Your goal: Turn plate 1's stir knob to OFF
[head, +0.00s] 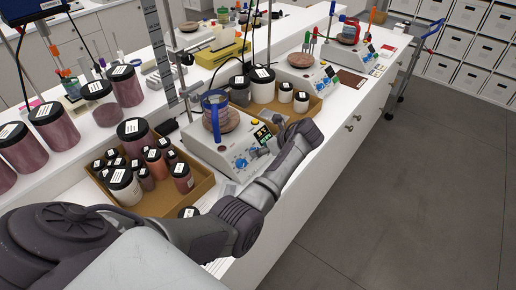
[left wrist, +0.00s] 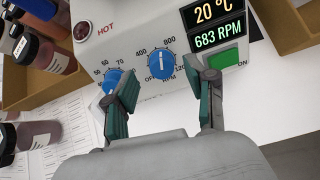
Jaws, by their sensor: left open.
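I cannot read a plate number. In the left wrist view, its blue stir knob (left wrist: 161,65) is marked RPM, with OFF at the lower left of its dial. Its white line looks about upright, between 400 and 800. The display (left wrist: 217,26) reads 20 °C and 683 RPM. My left gripper (left wrist: 169,80) is open, its fingers apart below the knob, with nothing between them. In the head view, the left gripper (head: 265,150) is at the panel's front. My right gripper is not in view.
A second blue knob (left wrist: 112,80) lies close to the left finger, and a green switch (left wrist: 226,61) close to the right finger. Cardboard trays of jars (head: 150,205) flank the plate. More stirrers (head: 305,75) stand farther back. Floor (head: 420,190) at right is clear.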

